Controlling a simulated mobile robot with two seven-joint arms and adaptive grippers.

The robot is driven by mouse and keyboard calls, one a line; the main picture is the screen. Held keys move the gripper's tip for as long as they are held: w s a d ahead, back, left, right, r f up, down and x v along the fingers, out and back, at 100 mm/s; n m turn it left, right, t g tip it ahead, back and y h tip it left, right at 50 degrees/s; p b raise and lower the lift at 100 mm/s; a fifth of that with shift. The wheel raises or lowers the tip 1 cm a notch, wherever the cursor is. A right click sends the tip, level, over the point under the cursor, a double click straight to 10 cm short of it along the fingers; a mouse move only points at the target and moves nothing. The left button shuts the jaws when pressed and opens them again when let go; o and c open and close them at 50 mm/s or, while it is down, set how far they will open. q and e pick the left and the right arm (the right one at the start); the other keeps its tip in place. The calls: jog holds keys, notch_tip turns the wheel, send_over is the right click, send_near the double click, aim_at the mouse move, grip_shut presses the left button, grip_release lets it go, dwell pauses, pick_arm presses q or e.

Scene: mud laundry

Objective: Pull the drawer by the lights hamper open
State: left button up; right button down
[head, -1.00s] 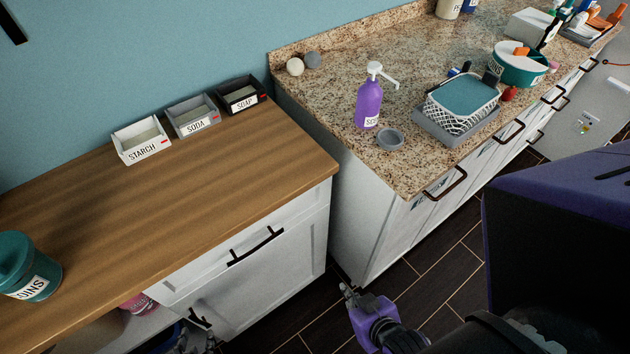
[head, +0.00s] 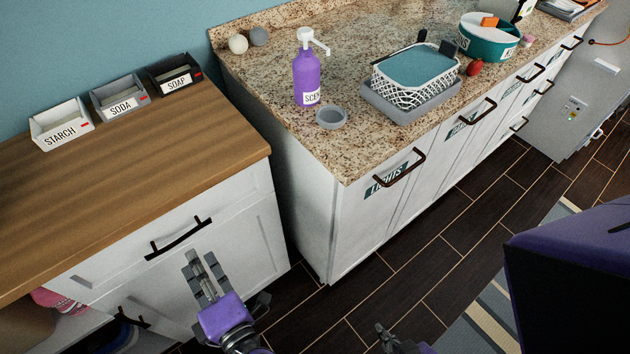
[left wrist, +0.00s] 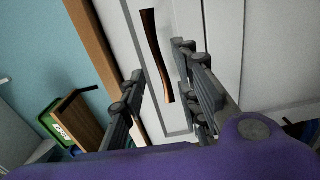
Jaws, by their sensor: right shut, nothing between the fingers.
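The drawer (head: 120,252) is the white front under the wooden top, left of the lights hamper (head: 352,215) with its "LIGHTS" label. The drawer looks flush and closed. Its dark bar handle (head: 178,238) shows in the head view and as a brownish bar in the left wrist view (left wrist: 156,55). My left gripper (head: 202,260) is open just below and in front of the handle. In the left wrist view its fingers (left wrist: 162,78) are spread on either side of the handle; contact is not visible. My right gripper (head: 384,334) is shut and empty, low over the floor.
A cabinet door (head: 225,275) lies below the drawer, beside an open shelf. Starch (head: 62,128), soda (head: 120,100) and soap (head: 173,78) bins stand on the wooden top. A purple bottle (head: 306,78) and basket (head: 415,85) stand on the granite counter. The dark floor (head: 390,260) is clear.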

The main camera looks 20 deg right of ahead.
aim_at(181, 241)
pick_arm(q)
jog(key=x, duration=0.2)
jog(key=p+x, duration=0.1)
jog(key=x, duration=0.1)
jog(key=a+x, duration=0.1)
jog(key=x, duration=0.2)
jog(key=shift+r, duration=0.2)
jog(key=shift+w+a+f, duration=0.15)
jog(key=shift+w+a, duration=0.05)
jog(key=shift+w, duration=0.3)
grip_shut()
